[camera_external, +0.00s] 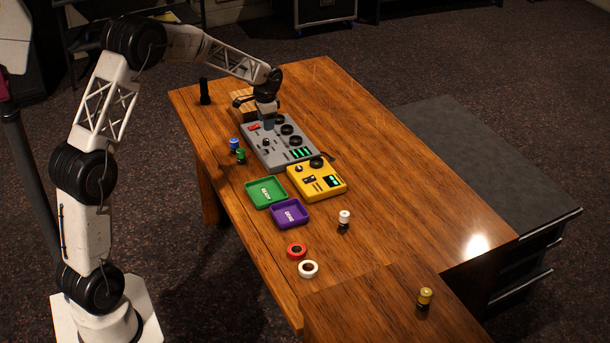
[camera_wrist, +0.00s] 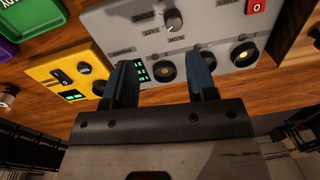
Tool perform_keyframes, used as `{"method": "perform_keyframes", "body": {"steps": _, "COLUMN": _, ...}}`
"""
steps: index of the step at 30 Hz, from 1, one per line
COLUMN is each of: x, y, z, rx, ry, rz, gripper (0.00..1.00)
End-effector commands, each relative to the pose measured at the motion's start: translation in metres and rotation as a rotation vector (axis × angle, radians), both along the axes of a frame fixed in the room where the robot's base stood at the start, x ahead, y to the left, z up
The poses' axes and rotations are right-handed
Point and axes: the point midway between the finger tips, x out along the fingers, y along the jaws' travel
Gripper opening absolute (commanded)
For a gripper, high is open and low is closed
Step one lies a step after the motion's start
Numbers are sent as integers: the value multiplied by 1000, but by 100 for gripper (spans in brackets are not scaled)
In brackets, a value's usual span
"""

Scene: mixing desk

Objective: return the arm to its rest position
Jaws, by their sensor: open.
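My gripper (camera_external: 268,124) is over the far left part of the grey mixing panel (camera_external: 258,147), pointing down. In the wrist view, its two dark blue fingers (camera_wrist: 163,78) are apart, with nothing between them but the panel behind. The grey panel (camera_wrist: 215,22) fills the upper middle of that view, with knobs, a green display and a red switch. Whether the fingertips touch the panel cannot be told. My arm is stretched out from its base at the left, over the desk.
A yellow panel (camera_external: 317,180), green tray (camera_external: 265,193) and purple tray (camera_external: 289,213) are near the grey panel. Blue (camera_external: 234,144), green (camera_external: 240,156), white (camera_external: 344,220) and yellow (camera_external: 425,297) capped cylinders stand on the wooden desk.

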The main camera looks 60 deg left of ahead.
Motion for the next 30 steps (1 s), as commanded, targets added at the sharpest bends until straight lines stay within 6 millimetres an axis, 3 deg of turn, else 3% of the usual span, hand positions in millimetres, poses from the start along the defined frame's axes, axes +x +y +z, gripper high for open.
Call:
{"method": "perform_keyframes", "body": {"steps": 14, "x": -39, "y": -120, "z": 84, "rx": 8, "ry": -45, "rz": 5, "gripper": 52}}
{"method": "perform_keyframes", "body": {"steps": 30, "x": -126, "y": -255, "z": 153, "rx": 5, "ry": -100, "rz": 14, "gripper": 52}}
